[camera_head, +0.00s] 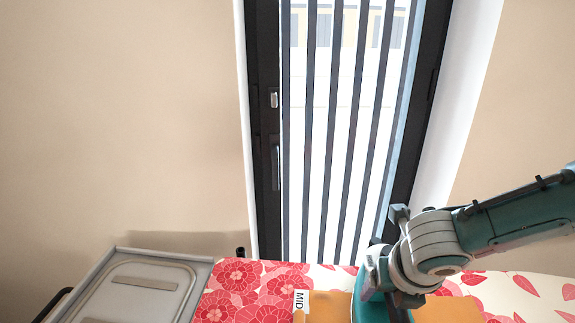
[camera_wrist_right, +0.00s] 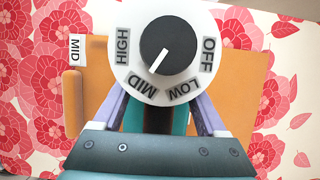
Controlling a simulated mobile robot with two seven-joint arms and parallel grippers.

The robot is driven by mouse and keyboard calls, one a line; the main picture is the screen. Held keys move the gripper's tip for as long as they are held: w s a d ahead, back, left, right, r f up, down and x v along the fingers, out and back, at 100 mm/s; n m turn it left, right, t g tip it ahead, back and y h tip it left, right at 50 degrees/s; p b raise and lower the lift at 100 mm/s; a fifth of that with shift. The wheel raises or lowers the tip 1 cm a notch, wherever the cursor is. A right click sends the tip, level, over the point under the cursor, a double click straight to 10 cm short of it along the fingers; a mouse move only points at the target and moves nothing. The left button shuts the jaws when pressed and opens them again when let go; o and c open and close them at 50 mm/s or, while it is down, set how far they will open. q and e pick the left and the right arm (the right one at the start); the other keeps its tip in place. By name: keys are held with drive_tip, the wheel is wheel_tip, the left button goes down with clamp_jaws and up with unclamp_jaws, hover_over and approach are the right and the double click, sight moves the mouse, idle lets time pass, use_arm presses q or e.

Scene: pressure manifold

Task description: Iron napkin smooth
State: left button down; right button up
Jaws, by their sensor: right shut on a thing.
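An orange napkin (camera_wrist_right: 243,85) lies flat on a floral ironing board, with a raised, rounded orange strip (camera_wrist_right: 73,105) along its left side. A white tag reading MID (camera_wrist_right: 75,48) is at its upper left corner. In the head view the napkin (camera_head: 327,305) shows on both sides of my right arm. In the right wrist view a white dial (camera_wrist_right: 205,25) is marked HIGH, MID, LOW and OFF. Its black knob (camera_wrist_right: 170,40) has a white line toward MID. My right gripper (camera_wrist_right: 160,118) is shut on the iron below the dial; the dial hides the fingertips. The iron's soleplate is hidden.
The ironing board (camera_head: 240,285) has a pink and red flower cover, bare left of the napkin. A grey metal tray or rest (camera_head: 165,268) stands at the board's left end. A wall and a window (camera_head: 330,130) with vertical bars are behind.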

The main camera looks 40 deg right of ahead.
drive_tip(key=shift+w+a+b, duration=0.35)
drive_tip(key=shift+w+a, duration=1.05)
drive_tip(key=shift+a, duration=0.2)
drive_tip(key=shift+w+a+b, duration=0.6)
drive_tip(key=shift+w+a, duration=0.6)
drive_tip(key=shift+a, duration=0.25)
drive_tip(key=shift+s+a+r+p, duration=0.2)
drive_tip(key=shift+a+p, duration=0.1)
drive_tip(key=shift+p, duration=0.1)
drive_tip(key=shift+s+a+p, duration=1.2)
drive_tip(key=shift+s+p, duration=0.05)
drive_tip(key=shift+s, duration=0.25)
drive_tip(key=shift+r+p, duration=0.35)
drive_tip(key=shift+p, duration=0.2)
wheel_tip(320, 180, up, 6)
drive_tip(key=p, duration=0.6)
drive_tip(key=shift+w+r, duration=0.1)
